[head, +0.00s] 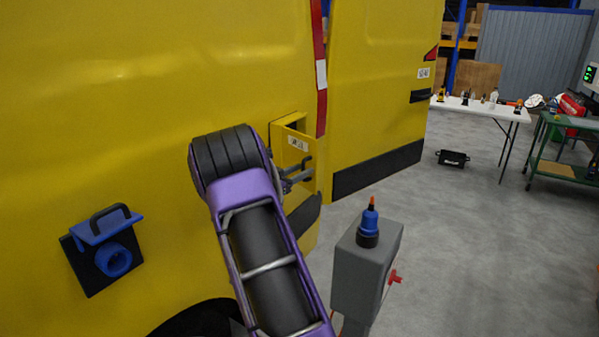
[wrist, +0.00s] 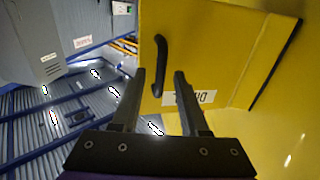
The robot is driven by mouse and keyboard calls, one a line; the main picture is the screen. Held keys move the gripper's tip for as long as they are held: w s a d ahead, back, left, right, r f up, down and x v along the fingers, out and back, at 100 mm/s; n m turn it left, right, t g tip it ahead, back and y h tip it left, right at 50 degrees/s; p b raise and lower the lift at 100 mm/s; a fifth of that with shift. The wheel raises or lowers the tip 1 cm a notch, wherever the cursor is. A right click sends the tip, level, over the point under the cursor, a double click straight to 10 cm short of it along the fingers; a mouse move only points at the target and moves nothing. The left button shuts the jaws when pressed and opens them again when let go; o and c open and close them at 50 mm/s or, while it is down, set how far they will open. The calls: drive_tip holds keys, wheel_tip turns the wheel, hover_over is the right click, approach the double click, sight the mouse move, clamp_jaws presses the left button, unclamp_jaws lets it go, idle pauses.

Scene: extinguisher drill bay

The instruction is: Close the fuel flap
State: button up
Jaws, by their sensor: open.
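The fuel flap (head: 283,143) is a yellow panel with a white label, standing open from the side of the yellow van, with a dark recess behind it. In the wrist view the flap (wrist: 220,45) fills the upper middle, with a black bar handle (wrist: 160,62) and an upside-down label. My gripper (head: 303,172) is in front of the flap, partly hidden by my purple arm in the head view. In the wrist view its two fingers (wrist: 159,74) are apart, with the handle lined up between them. I cannot tell whether they touch it.
A blue-lidded socket (head: 105,238) is on the van at left. A grey post box (head: 362,268) with a blue and orange item on top stands right of my arm. The van's rear door (head: 380,90) is swung out behind the flap. Open floor (head: 480,250) lies at right.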

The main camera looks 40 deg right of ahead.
clamp_jaws()
idle(1.3)
